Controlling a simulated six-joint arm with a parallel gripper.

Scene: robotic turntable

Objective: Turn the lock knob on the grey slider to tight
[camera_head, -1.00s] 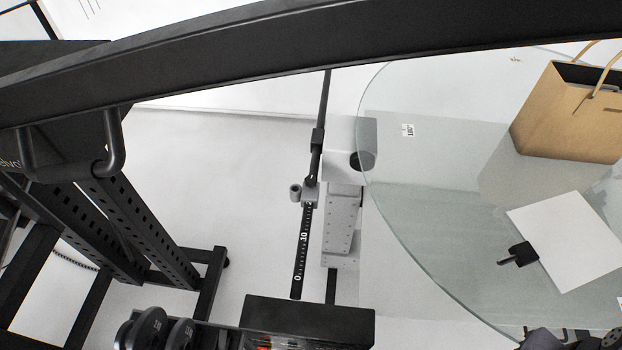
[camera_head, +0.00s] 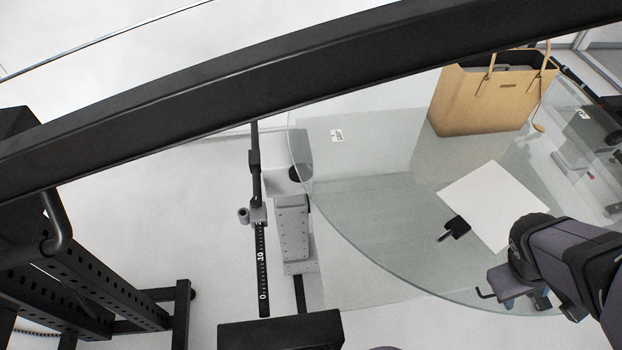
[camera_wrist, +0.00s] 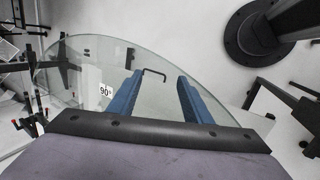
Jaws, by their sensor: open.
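The grey slider (camera_head: 259,213) sits on an upright black rail (camera_head: 262,265) with a white number scale. My gripper (camera_wrist: 160,78) is open, with two blue fingers apart. In the head view it is at the lower right, over the glass by its near edge, far right of the slider. Its fingertips are partly hidden there. The slider cannot be made out in the wrist view.
The round glass top (camera_head: 370,215) carries a paper bag (camera_head: 485,100), a white sheet (camera_head: 490,195) and a black clamp-like piece (camera_head: 455,228). A black frame (camera_head: 90,290) stands at left. Pale floor lies between.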

